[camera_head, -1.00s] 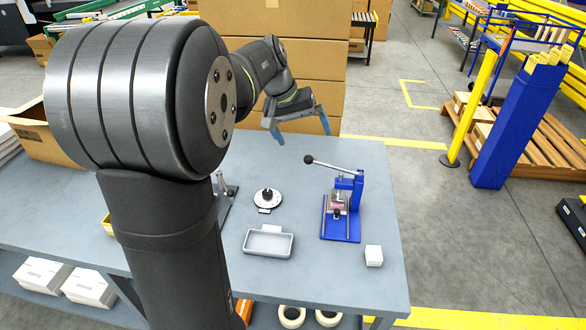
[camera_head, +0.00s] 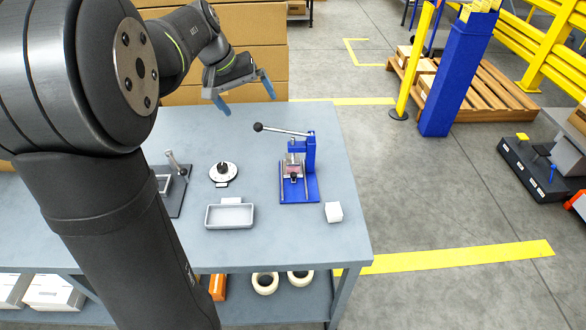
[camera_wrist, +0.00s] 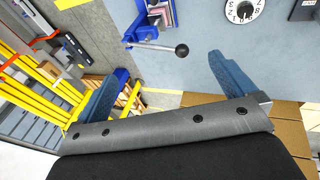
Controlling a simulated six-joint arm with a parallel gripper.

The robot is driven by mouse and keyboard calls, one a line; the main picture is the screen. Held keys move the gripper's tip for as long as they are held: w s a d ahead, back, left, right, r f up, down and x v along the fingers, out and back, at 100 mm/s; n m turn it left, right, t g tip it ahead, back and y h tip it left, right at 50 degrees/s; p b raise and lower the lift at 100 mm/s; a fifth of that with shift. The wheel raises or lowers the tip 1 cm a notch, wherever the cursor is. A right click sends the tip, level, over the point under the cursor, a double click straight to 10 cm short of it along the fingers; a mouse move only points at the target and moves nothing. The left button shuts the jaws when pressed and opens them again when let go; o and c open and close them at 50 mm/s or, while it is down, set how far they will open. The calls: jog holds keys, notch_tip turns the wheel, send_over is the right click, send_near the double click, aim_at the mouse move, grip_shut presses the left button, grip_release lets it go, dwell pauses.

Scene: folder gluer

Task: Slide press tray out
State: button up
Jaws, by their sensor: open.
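The blue press (camera_head: 310,160) stands on the grey table, its lever with a black ball knob (camera_head: 258,127) pointing left in the head view. Its tray (camera_head: 293,171), holding something pinkish, sits low in the press on the blue base; its exact position is hard to tell. My gripper (camera_head: 247,95) is open and empty, with blue fingers, above the table's far edge behind the press. In the wrist view my gripper (camera_wrist: 165,88) has its fingers wide apart. The press (camera_wrist: 158,15) is partly cut off at the top there, with the knob (camera_wrist: 182,49) between the fingers' directions.
On the table (camera_head: 345,235) are a round dial (camera_head: 223,174), a grey open tray (camera_head: 230,215), a white block (camera_head: 333,212) and a dark fixture with a lever (camera_head: 175,180). Stacked cardboard boxes (camera_head: 240,50) stand behind the table.

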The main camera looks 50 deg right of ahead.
aim_at(294, 174)
dwell(0.3)
jog(key=shift+c, duration=1.1)
jog(key=shift+m+t, duration=0.6)
jog(key=shift+m, duration=0.3)
jog(key=s+f, duration=0.1)
jog(key=s+d+f, duration=0.1)
jog(key=f, duration=0.1)
jog(key=s+f, duration=0.2)
jog(key=shift+d+f, duration=0.1)
jog(key=shift+d, duration=0.15)
jog(key=c, duration=1.1)
jog(key=s+d+f+m+t, duration=0.1)
jog(key=s+f+m, duration=0.2)
jog(key=s+f, duration=0.2)
jog(key=shift+s+f+t, duration=0.3)
jog(key=shift+f, duration=0.1)
jog(key=x, duration=1.7)
jog(key=shift+w+f, duration=0.1)
jog(key=shift+f, duration=0.15)
jog(key=shift+a, duration=0.1)
grip_shut()
